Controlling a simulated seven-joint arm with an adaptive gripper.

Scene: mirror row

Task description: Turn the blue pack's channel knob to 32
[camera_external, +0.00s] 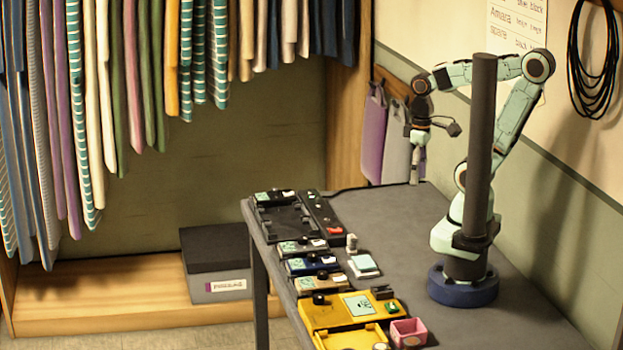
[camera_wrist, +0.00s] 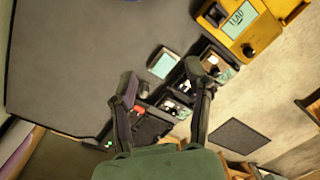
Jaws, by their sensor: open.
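The blue pack (camera_external: 311,267) lies in the row of packs on the grey table, between a tan pack and a grey pack. The number on the knob is too small to read. In the wrist view the packs are partly hidden by my right-hand finger, and I cannot tell the blue one for sure. My gripper (camera_external: 416,178) is open and empty, pointing down high above the table, to the right of the pack and well apart from it. Its spread fingers show in the wrist view (camera_wrist: 160,78).
A yellow device (camera_external: 335,311) stands at the near end of the row, beside a pink cup (camera_external: 408,332). A black tray (camera_external: 285,222) is at the far end. A white pad (camera_external: 364,265) lies right of the packs. The table's right side is largely clear.

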